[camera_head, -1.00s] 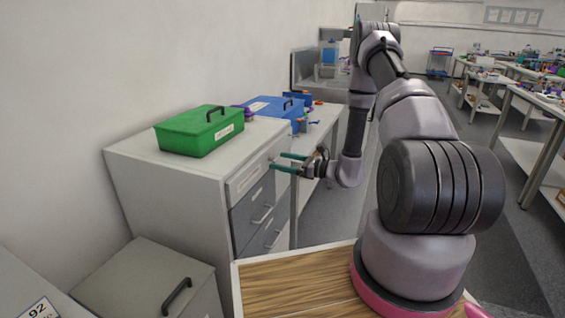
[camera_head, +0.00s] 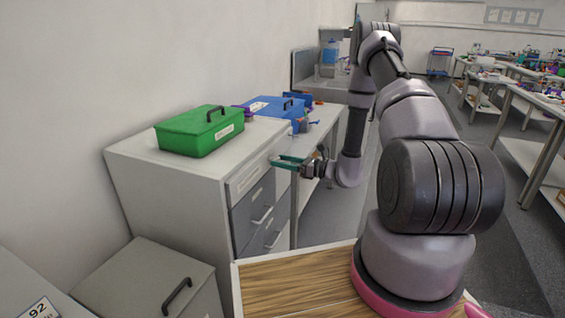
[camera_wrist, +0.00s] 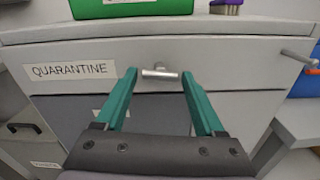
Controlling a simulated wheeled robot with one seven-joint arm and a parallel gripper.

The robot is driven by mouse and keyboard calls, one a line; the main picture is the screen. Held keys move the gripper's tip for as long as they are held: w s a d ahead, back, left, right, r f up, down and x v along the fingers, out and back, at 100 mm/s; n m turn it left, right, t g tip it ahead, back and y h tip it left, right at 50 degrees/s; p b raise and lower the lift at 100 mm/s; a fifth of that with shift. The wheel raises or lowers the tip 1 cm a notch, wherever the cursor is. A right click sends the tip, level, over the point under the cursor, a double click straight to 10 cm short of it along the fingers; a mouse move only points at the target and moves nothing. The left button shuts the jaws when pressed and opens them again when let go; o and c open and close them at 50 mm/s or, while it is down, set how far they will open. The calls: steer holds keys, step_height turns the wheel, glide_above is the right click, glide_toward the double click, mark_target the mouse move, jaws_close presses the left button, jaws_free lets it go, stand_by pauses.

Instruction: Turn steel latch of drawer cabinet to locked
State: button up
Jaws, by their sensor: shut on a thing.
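The drawer cabinet (camera_head: 165,190) is a pale grey unit with darker drawers, standing left of my arm. Its steel latch (camera_wrist: 160,73) shows in the wrist view as a short bar on a small post, lying about level on the pale top front panel. My gripper (camera_head: 276,161) has teal fingers and reaches the cabinet's upper front from the right. In the head view the fingers hide the latch.
A QUARANTINE label (camera_wrist: 69,71) is left of the latch. Another metal bar (camera_wrist: 299,57) juts out at right. Drawer handles (camera_head: 262,217) stick out below. A low grey cabinet (camera_head: 150,280) stands in front.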

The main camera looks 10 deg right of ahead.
steer(key=shift+m, duration=8.2)
steer(key=o, duration=1.4)
steer(key=shift+c, duration=0.2)
steer(key=v, duration=1.1)
